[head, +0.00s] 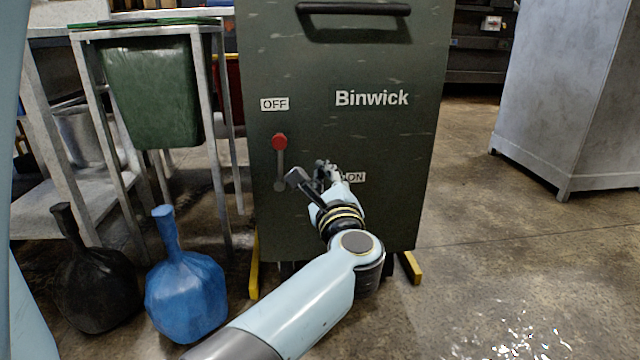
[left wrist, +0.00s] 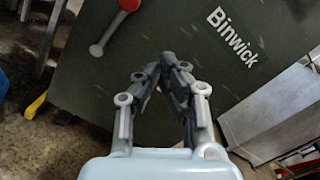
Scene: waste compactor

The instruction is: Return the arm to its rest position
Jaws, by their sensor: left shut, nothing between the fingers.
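The dark green Binwick compactor (head: 345,75) stands ahead of me; its front also fills much of the left wrist view (left wrist: 185,30). Its lever with a red knob (head: 279,142) stands upright beside the OFF label (head: 274,104); the knob also shows in the left wrist view (left wrist: 129,5). The ON label (head: 355,177) is partly hidden by my left gripper (head: 325,168). That gripper is in front of the panel, right of the lever and apart from it. Its fingers are shut with nothing between them, as the left wrist view shows (left wrist: 160,65). My right gripper is out of view.
A blue bag (head: 186,290) and a black bag (head: 95,285) stand on the floor at left. Behind them is a metal frame (head: 222,130) with a green bin (head: 150,90). A grey cabinet (head: 575,100) is at right. The floor (head: 500,270) between is clear.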

